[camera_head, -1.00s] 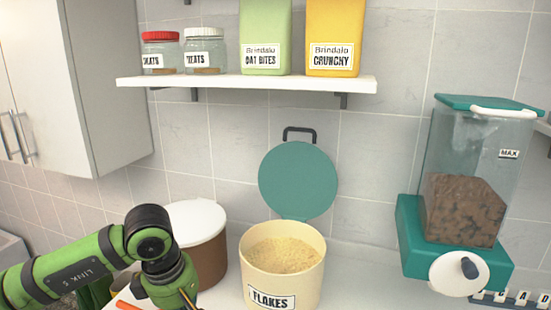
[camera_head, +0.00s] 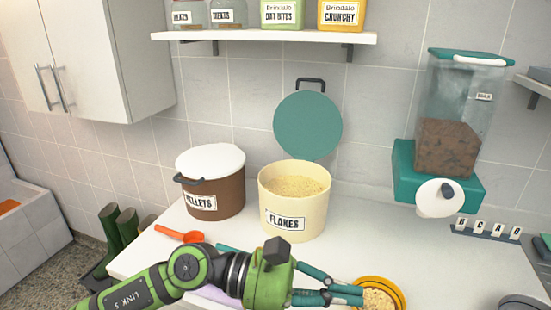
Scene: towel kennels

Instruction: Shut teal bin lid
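The cream bin labelled FLAKES (camera_head: 292,211) stands on the white counter, filled with pale flakes. Its round teal lid (camera_head: 308,126) stands open, upright behind the bin's back rim, with a dark handle (camera_head: 310,84) at the top. My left gripper (camera_head: 360,294) reaches in from the lower left, in front of and below the bin and apart from it. Its teal fingers point right, near a yellow bowl, with their tips close together. I cannot tell whether they are fully shut. My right gripper is not in view.
A brown PELLETS bin (camera_head: 215,191) with a white lid stands left of the cream bin. An orange scoop (camera_head: 182,234) and a yellow bowl (camera_head: 396,292) lie on the counter (camera_head: 370,220).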

